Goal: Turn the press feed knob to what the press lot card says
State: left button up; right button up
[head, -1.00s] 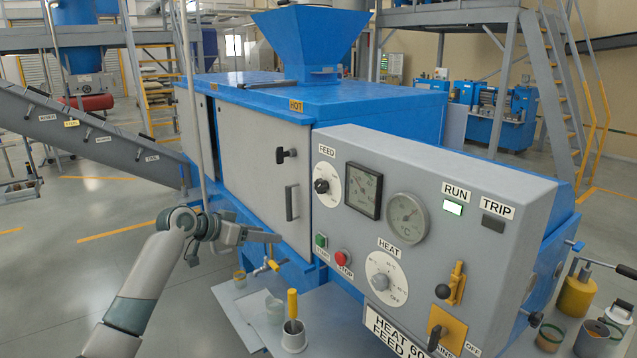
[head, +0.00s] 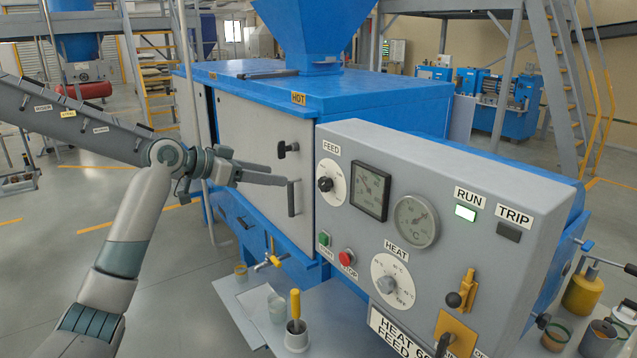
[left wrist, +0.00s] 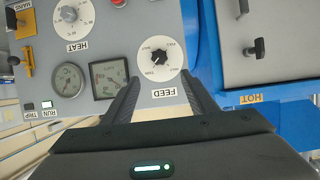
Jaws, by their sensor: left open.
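The FEED knob (head: 326,184) is a black knob on a white round dial at the panel's upper left. In the left wrist view the knob (left wrist: 160,57) shows upside down, just beyond my fingertips; its dial words are too small to read surely. The press lot card (head: 398,336) hangs low on the panel, reading "HEAT 60" and "FEED", the rest cut off or hidden. My left gripper (head: 285,181) is left of the knob, in front of the grey door. In the left wrist view the left gripper's (left wrist: 160,80) fingers are apart and empty, not touching the knob.
The door handle (head: 291,198) is close to my left fingers. Gauges (head: 369,190), the HEAT dial (head: 387,284), green and red buttons (head: 347,258) and a yellow lever (head: 463,290) share the panel. A cup with a yellow-handled tool (head: 296,335) stands below.

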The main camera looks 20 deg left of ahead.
aim_at(321, 184)
pick_arm(q)
jog(key=p+x, duration=0.7)
jog(key=x, duration=0.8)
jog(key=shift+w+d+f, duration=0.1)
jog(key=shift+w+d, duration=0.05)
jog(key=shift+d, duration=0.05)
jog(key=shift+w+d+f, duration=0.2)
jog(key=shift+w+f, duration=0.05)
jog(key=c, duration=1.1)
